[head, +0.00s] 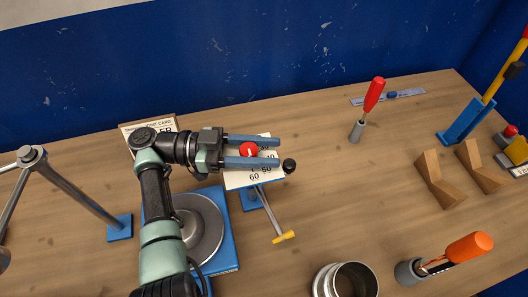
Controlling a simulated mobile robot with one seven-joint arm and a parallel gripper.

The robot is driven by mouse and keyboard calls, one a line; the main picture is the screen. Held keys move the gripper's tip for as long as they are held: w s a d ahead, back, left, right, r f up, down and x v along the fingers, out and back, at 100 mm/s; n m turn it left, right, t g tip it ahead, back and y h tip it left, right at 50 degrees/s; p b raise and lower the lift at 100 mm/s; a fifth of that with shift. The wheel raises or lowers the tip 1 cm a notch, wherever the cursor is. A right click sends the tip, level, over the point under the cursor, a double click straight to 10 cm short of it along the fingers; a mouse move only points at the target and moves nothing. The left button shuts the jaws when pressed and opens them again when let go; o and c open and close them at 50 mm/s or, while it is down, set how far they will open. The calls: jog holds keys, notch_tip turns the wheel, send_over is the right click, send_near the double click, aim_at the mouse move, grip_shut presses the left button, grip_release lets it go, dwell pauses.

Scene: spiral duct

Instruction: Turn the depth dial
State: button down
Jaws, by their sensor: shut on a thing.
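A red round knob (249,149), which looks like the depth dial, sits at a white plate (236,183) marked with numbers such as 40, 50 and 60. My gripper (279,152) reaches in from the left above the plate, with its two long blue-grey fingers on either side of the red knob. It is shut on the knob. The fingers and wrist hide part of the plate and some of its marks. A black ball-shaped knob (289,166) sits just beyond the fingertips, to the right of the plate.
A grey metal disc on a blue base (220,222) lies under my arm. A yellow-tipped rod (283,237) sticks out below the plate. A red-handled tool (373,96), wooden V-blocks (436,180), a metal cup (354,281) and an orange-handled tool (468,247) stand right. The table's centre right is clear.

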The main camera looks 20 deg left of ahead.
jog(key=shift+d, duration=0.1)
dwell(0.3)
jog(key=shift+c, duration=2.1)
grip_release()
jog(key=b+v, duration=0.8)
jog(key=v, duration=0.4)
